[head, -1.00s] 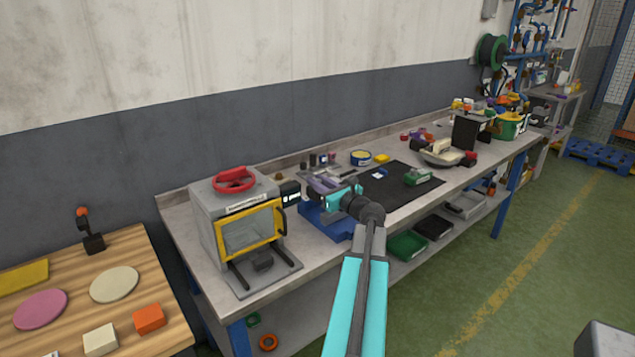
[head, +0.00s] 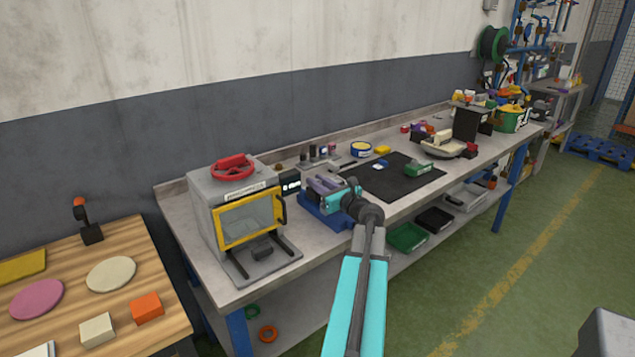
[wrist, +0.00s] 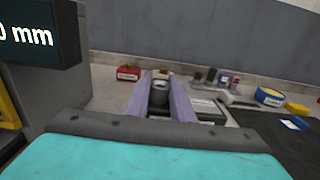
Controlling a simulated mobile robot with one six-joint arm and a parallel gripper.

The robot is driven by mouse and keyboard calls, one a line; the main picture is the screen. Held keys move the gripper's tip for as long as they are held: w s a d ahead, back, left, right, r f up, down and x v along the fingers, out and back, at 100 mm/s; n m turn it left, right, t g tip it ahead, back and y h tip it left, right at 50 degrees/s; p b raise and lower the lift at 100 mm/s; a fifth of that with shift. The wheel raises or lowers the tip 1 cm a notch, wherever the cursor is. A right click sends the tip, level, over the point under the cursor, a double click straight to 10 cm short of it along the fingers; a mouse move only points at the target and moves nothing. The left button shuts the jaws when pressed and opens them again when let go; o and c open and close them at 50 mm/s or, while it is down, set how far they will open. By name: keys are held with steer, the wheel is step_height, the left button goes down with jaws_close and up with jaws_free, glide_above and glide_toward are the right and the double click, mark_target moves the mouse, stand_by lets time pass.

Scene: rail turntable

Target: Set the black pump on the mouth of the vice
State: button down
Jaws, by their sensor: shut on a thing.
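The black pump (wrist: 158,98) shows in the wrist view as a dark cylinder between the two lavender fingers of my gripper (wrist: 160,88), which is shut on it. In the head view my gripper (head: 324,185) is low over the blue vice (head: 322,217) on the bench. The pump cannot be made out there. The fingers and my teal wrist hide much of the vice, including its mouth. I cannot tell whether the pump touches the vice.
A grey box with a yellow-framed window (head: 250,222) and red handwheel (head: 231,166) stands left of the vice. Small bottles (head: 322,153) stand behind it. A black mat (head: 385,183) lies to the right, with a green item (head: 419,167) on it.

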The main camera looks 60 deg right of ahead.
steer(key=shift+f, duration=0.55)
steer(key=shift+b, duration=0.3)
stand_by(0.6)
steer(key=c, duration=1.5)
jaws_free()
steer(key=shift+o, duration=0.2)
steer(key=shift+f, duration=0.1)
steer(key=shift+s+r+p, duration=0.1)
steer(key=shift+r+p, duration=2.6)
steer(key=shift+r, duration=0.85)
steer(key=shift+s, duration=0.1)
